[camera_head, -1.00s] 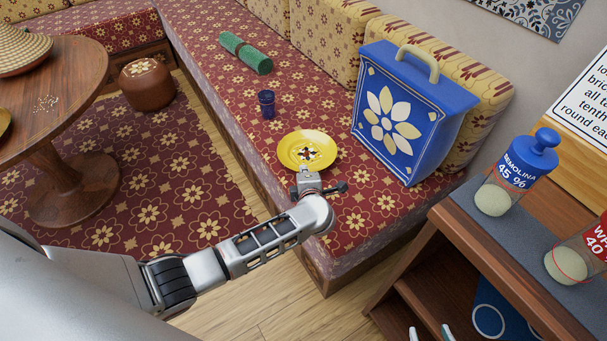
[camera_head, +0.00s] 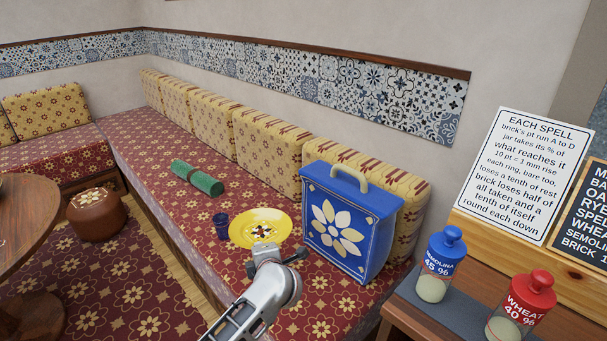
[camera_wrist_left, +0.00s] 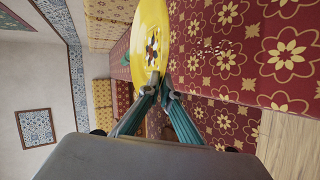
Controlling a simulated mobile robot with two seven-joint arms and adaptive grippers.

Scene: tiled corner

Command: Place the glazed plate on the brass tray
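The glazed plate (camera_head: 262,217) is yellow with a dark and white pattern in its middle. My left gripper (camera_head: 265,247) is at its near rim, and the plate appears raised a little above the patterned bench seat. In the left wrist view the plate (camera_wrist_left: 150,22) stands out beyond the fingertips (camera_wrist_left: 158,82), which close on its rim. The brass tray is not visible in the current views. My right gripper is not in view.
A dark blue cup (camera_head: 221,227) stands just left of the plate, and a green roll (camera_head: 198,178) lies behind. A blue box with a handle (camera_head: 350,220) stands close on the right. A round wooden table (camera_head: 22,215) is at the far left; jars (camera_head: 441,265) stand at lower right.

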